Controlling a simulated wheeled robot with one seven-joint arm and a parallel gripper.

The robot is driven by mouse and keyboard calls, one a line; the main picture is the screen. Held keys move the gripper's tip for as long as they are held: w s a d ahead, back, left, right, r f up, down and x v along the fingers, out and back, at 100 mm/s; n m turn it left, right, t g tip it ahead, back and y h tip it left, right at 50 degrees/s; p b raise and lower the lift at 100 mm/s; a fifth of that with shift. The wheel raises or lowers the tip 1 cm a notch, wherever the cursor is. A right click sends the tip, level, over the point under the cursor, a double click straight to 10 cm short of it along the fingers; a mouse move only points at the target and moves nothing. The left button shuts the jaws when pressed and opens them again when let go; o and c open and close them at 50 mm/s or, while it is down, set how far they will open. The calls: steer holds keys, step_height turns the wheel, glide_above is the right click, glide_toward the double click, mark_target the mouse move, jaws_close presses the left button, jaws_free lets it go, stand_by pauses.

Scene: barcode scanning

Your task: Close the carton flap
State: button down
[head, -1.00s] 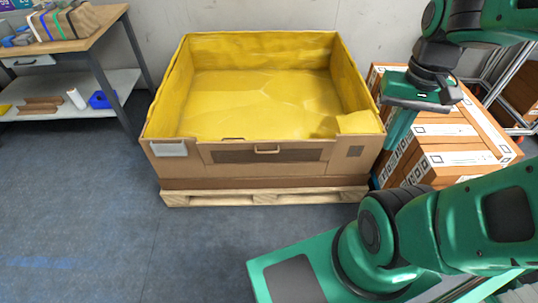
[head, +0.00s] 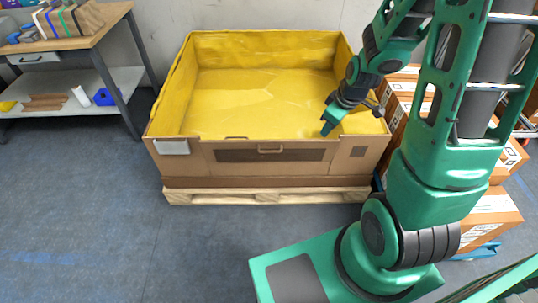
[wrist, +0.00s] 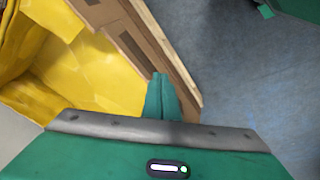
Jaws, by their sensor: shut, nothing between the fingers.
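The carton (head: 200,166) is a large open brown box with a yellow lining, standing on a wooden pallet. Its front wall carries a flap panel (head: 228,155) with a handle (head: 270,150), upright and flush with the wall as far as I can tell. My gripper (head: 326,130) is over the right front part of the carton, pointing down. In the wrist view its green fingers (wrist: 161,98) are together and empty, beside the carton's front wall (wrist: 147,42). I cannot tell whether they touch it.
The pallet (head: 225,197) sticks out below the carton. Stacked brown boxes (head: 492,205) stand at the right, partly behind my arm. A workbench (head: 85,30) with a lower shelf is at the left. The floor (head: 80,210) in front and left is clear.

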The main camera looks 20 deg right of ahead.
steer(key=w+a+f+n+t+y, duration=0.1)
steer(key=w+a+f+n+t, duration=0.1)
steer(key=w+a+f+n, duration=0.5)
steer(key=w+a+f+t+y, duration=0.1)
steer(key=a+f, duration=0.3)
steer(key=f, duration=0.8)
steer(key=w+a+f, duration=0.1)
steer(key=w+f, duration=0.6)
steer(key=w, duration=0.1)
steer(key=shift+w, duration=0.3)
steer(key=shift+f, duration=0.1)
